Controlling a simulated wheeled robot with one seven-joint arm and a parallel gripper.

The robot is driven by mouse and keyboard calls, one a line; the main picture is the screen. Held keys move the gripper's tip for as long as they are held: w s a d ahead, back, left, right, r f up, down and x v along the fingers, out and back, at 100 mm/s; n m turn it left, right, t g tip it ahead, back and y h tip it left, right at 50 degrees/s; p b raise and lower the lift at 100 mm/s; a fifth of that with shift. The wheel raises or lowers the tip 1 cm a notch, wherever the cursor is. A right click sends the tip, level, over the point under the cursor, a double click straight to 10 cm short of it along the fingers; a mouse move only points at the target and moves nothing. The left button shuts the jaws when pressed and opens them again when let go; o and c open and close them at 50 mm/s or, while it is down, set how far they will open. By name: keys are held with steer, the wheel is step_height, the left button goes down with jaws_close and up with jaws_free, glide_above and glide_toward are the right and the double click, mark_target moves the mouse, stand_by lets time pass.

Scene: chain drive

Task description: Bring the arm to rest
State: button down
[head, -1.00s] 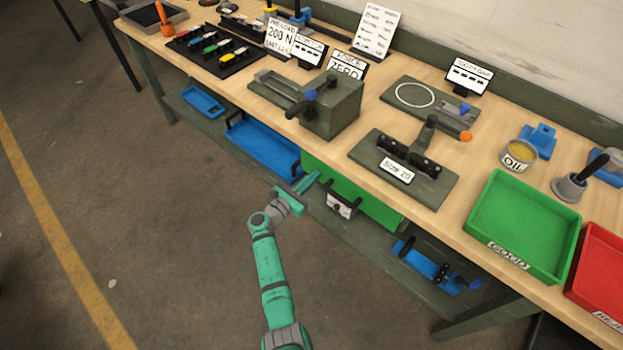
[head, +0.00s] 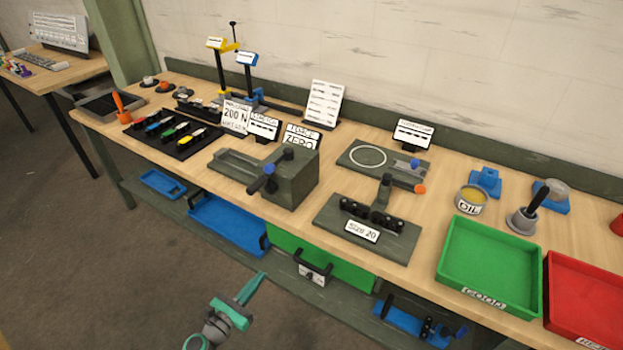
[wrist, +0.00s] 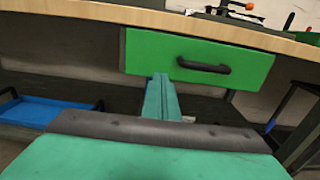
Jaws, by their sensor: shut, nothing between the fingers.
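My gripper (head: 250,288) is a teal tool in front of the workbench, low in the head view, below the bench top and apart from the bench. Its two fingers lie together, shut and empty. In the wrist view the shut fingers (wrist: 161,98) point toward the bench front, with the green drawer (wrist: 195,60) and its dark handle beyond them. The rest of my arm is mostly below the lower edge of the head view.
The workbench (head: 330,158) carries a grey block fixture (head: 290,180), a chain fixture (head: 370,225), a green tray (head: 490,262) and a red tray (head: 585,300). Blue trays (head: 225,225) stand on the lower shelf. Floor to the left (head: 60,220) is clear.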

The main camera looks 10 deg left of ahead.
steer(key=s+d+f+m+g+y, duration=0.3)
steer(key=s+d+f+m+g, duration=0.3)
steer(key=s+d+f, duration=0.65)
steer(key=s+d+f+m+y, duration=0.2)
steer(key=s+d+f+m, duration=0.1)
steer(key=s+d+m, duration=0.3)
steer(key=s+d+r+m+y, duration=0.2)
steer(key=s+d+r+m, duration=0.2)
steer(key=s+r+m, duration=0.6)
steer(key=s+d+r+m+t, duration=0.1)
steer(key=s+d+r+m, duration=0.1)
steer(key=r, duration=0.4)
steer(key=s+d+r+m+t+h, duration=0.1)
steer(key=s+d+r+m, duration=0.1)
steer(key=r+m, duration=0.3)
steer(key=s+d+r+m+t, duration=0.2)
steer(key=s+d+r+m, duration=0.1)
steer(key=r, duration=0.5)
steer(key=shift+s+r+m, duration=0.3)
steer(key=shift+s, duration=0.35)
steer(key=shift+w, duration=0.1)
